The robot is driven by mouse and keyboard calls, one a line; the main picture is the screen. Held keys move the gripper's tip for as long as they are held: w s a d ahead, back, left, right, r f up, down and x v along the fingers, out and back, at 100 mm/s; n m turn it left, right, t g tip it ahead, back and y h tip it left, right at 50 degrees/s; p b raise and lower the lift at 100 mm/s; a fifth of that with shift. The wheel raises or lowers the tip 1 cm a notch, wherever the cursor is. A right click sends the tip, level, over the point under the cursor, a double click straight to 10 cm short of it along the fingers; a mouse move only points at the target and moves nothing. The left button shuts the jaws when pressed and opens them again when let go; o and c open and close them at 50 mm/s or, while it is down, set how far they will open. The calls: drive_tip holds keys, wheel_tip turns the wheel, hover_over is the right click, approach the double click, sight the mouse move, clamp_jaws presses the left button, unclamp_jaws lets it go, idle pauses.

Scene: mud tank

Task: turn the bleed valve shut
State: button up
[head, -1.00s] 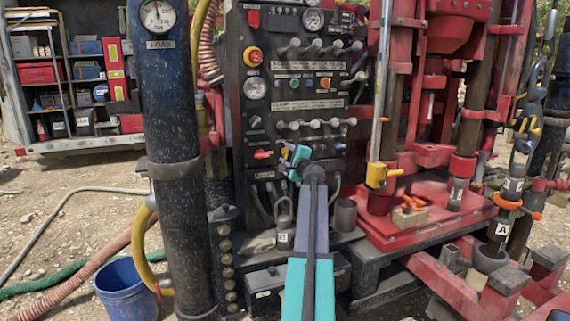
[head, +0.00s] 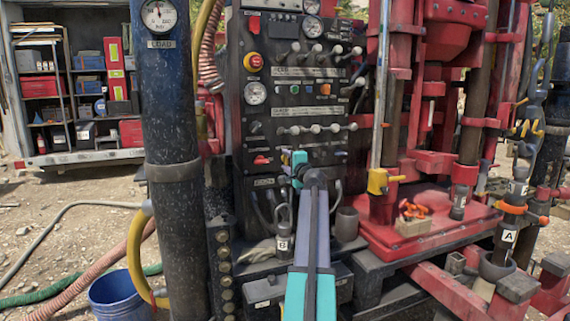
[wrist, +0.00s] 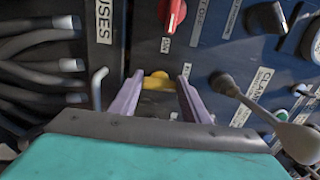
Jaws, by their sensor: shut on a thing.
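In the wrist view a small yellow handle (wrist: 157,82), which I take to be the bleed valve, lies between the two pale purple fingers of my gripper (wrist: 160,80). The fingers are shut on it, one on each side. Its label is not readable. In the head view my gripper (head: 294,163) is at the lower part of the dark control panel (head: 268,110), and it mostly hides the handle there. A red handle (wrist: 172,14) is just above the fingertips in the wrist view, and left of my gripper (head: 262,160) in the head view.
A grey-knobbed lever (wrist: 225,85) sticks out close right of my fingers. Grey hoses (wrist: 40,45) and a bent metal hook (wrist: 97,88) are to the left. A row of levers (head: 315,128) is above my gripper. A black column (head: 172,120) stands left of the panel.

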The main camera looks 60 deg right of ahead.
drive_tip(key=shift+d+r, duration=0.1)
drive_tip(key=shift+r, duration=0.1)
drive_tip(key=o, duration=1)
drive_tip(key=shift+o, duration=0.2)
drive_tip(key=shift+f, duration=0.1)
drive_tip(key=shift+f, duration=0.1)
drive_tip(key=v, duration=1.4)
drive_tip(key=shift+b, duration=0.3)
drive_tip(key=shift+w, duration=0.1)
